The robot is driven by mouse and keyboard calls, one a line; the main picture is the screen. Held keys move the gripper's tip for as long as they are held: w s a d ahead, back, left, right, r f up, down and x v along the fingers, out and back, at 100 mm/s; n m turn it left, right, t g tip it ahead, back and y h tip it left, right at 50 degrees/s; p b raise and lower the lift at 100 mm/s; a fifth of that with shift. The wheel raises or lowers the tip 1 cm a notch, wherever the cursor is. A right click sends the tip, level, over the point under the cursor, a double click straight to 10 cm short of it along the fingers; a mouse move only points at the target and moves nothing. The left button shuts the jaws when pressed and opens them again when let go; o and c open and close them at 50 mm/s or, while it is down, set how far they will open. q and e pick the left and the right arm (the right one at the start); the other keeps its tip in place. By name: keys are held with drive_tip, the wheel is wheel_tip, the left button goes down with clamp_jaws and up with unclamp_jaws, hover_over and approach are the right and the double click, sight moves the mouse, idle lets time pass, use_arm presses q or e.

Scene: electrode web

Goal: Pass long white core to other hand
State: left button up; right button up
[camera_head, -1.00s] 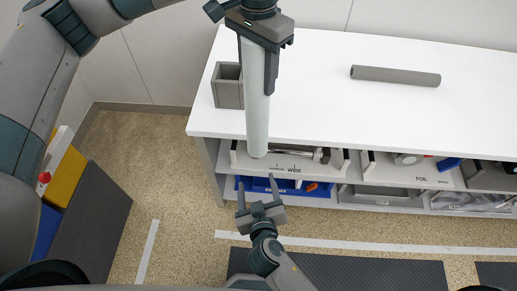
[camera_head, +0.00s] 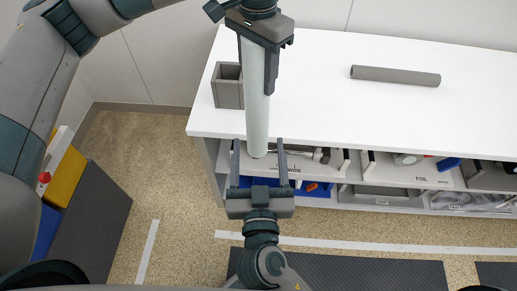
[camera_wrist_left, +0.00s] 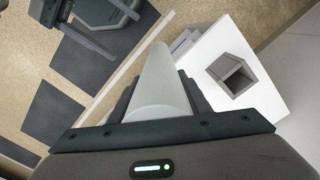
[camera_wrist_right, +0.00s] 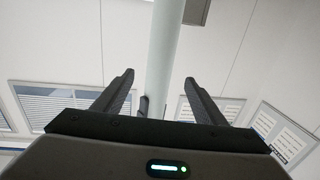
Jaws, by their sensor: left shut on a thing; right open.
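The long white core (camera_head: 257,105) is a pale tube hanging roughly upright in front of the white table's front left part. My left gripper (camera_head: 268,90) is shut on its upper part; the core also shows in the left wrist view (camera_wrist_left: 160,85), pointing away from the jaws. My right gripper (camera_head: 259,146) is open below, its two fingers pointing up on either side of the core's lower end in the head view. In the right wrist view the core (camera_wrist_right: 163,50) runs upward between the open fingers (camera_wrist_right: 160,85). Whether it touches them I cannot tell.
A grey tube (camera_head: 395,76) lies on the white table (camera_head: 330,110). A grey open box (camera_head: 228,88) stands at the table's left end. Shelves with bins (camera_head: 385,195) sit under the tabletop. A yellow and blue unit (camera_head: 62,178) is at the left.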

sight(258, 119)
drive_tip(key=shift+w, duration=0.1)
drive_tip(key=shift+w+a, duration=0.15)
drive_tip(key=shift+w, duration=1.8)
drive_tip(key=shift+w+a, duration=0.2)
drive_tip(key=shift+w, duration=1.8)
drive_tip(key=shift+w+a, duration=0.15)
drive_tip(key=shift+w, duration=1.8)
drive_tip(key=c, duration=1.4)
use_arm(q)
drive_tip(key=o, duration=1.1)
use_arm(e)
drive_tip(key=shift+o, duration=0.2)
use_arm(q)
drive_tip(key=shift+r, duration=0.2)
wheel_tip(258, 119, up, 12)
drive_tip(key=shift+f, duration=0.15)
drive_tip(key=shift+w, duration=0.1)
